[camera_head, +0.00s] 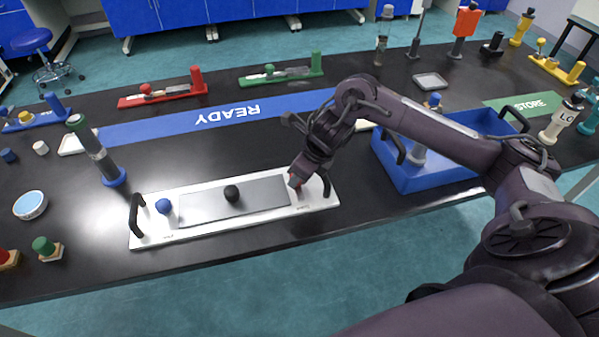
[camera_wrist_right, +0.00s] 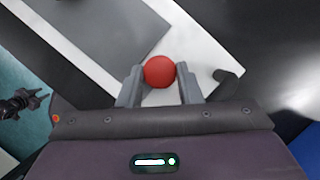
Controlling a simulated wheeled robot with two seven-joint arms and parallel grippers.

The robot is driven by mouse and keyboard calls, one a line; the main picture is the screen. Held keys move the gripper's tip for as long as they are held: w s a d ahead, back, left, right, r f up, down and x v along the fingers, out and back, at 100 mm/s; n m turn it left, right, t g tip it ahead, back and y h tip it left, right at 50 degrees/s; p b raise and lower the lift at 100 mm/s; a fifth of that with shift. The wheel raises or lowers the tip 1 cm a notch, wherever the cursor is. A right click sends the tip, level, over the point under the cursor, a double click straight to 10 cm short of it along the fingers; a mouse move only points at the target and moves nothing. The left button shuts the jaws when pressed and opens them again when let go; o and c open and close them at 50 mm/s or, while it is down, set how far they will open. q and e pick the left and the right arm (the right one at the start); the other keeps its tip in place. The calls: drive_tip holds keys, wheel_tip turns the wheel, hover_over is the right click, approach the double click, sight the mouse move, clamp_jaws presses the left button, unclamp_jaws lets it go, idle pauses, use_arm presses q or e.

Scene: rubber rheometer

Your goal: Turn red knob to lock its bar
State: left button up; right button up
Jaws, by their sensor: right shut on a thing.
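The red knob (camera_wrist_right: 159,72) sits between the two fingers of my right gripper (camera_wrist_right: 160,86) in the right wrist view. The fingers are shut on it from both sides. In the head view my right gripper (camera_head: 296,181) is at the right end of a white plate (camera_head: 180,235), and it mostly hides the red knob. The plate carries a grey panel (camera_head: 265,191) with a black knob (camera_head: 232,193), a blue knob (camera_head: 163,205) at its left end and black handles at both ends. I cannot make out the red knob's bar. My left gripper is not in view.
A blue bin (camera_head: 405,182) with black handles stands just right of the plate. A dark cylinder on a blue base (camera_head: 97,150) stands behind the plate's left end. A white-rimmed dish (camera_head: 30,205) lies far left. The table's front edge runs close before the plate.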

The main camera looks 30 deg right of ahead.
drive_tip(key=shift+m, duration=0.3)
drive_tip(key=m+p, duration=0.1)
drive_tip(key=m+h+p, duration=0.1)
drive_tip(key=m, duration=0.1)
drive_tip(key=shift+s+a+r+t+h+p, duration=0.1)
drive_tip(key=shift+a+r+t+h+p, duration=0.1)
drive_tip(key=shift+t+h+p, duration=0.1)
drive_tip(key=m+h+p, duration=0.1)
drive_tip(key=m+p, duration=0.3)
drive_tip(key=m+g+h+p, duration=0.1)
drive_tip(key=m+p, duration=0.3)
drive_tip(key=p, duration=0.1)
drive_tip(key=m+h+p, duration=0.2)
drive_tip(key=m+p, duration=0.2)
drive_tip(key=p, duration=0.1)
drive_tip(key=shift+a+r+g, duration=0.1)
drive_tip(key=shift+a+g, duration=0.2)
drive_tip(key=shift+a, duration=0.05)
drive_tip(key=shift+w+f+m+g+h+p, duration=0.15)
drive_tip(key=shift+m+p, duration=0.45)
drive_tip(key=shift+p, duration=0.05)
drive_tip(key=shift+w+f+m+g+h+p, duration=0.1)
drive_tip(key=shift+m+g+h+p, duration=0.05)
drive_tip(key=shift+m+p, duration=0.45)
drive_tip(key=o, duration=1)
